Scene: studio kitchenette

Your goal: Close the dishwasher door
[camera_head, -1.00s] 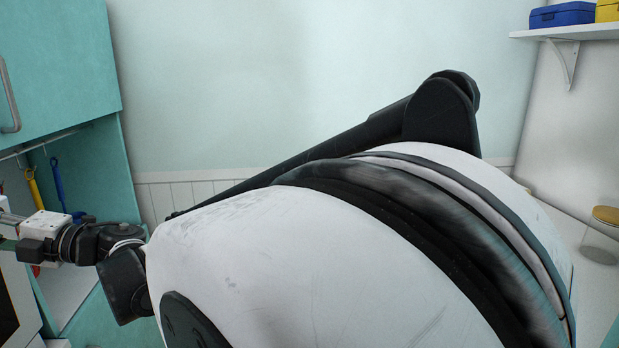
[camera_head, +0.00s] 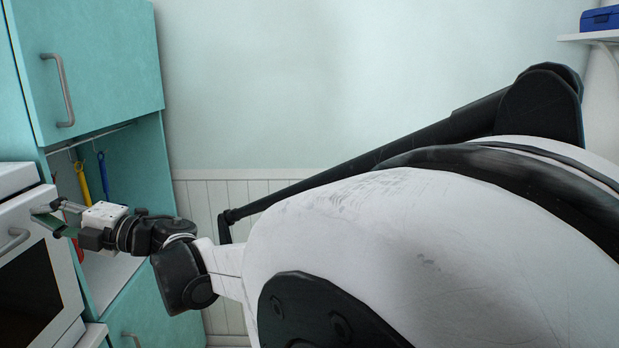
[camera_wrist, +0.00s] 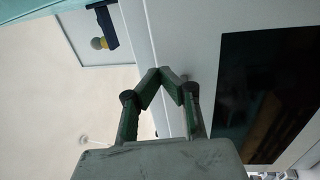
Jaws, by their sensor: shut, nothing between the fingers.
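A white appliance front with a dark window (camera_head: 35,290) and a metal handle (camera_head: 14,240) stands at the left edge of the head view. I cannot tell for sure that it is the dishwasher, or how far its door is open. In the wrist view a white panel with a dark window (camera_wrist: 270,90) fills the right side. My gripper (camera_head: 42,217) is in front of the upper part of the white front. Its green fingers (camera_wrist: 163,78) meet at the tips, shut and empty, close to the white panel's edge. I cannot tell whether they touch it.
A teal cabinet (camera_head: 95,65) with a handle hangs above an open niche with yellow and blue utensils (camera_head: 102,175). A teal lower cabinet (camera_head: 145,310) is below. A wall shelf with a blue box (camera_head: 600,19) is at the upper right.

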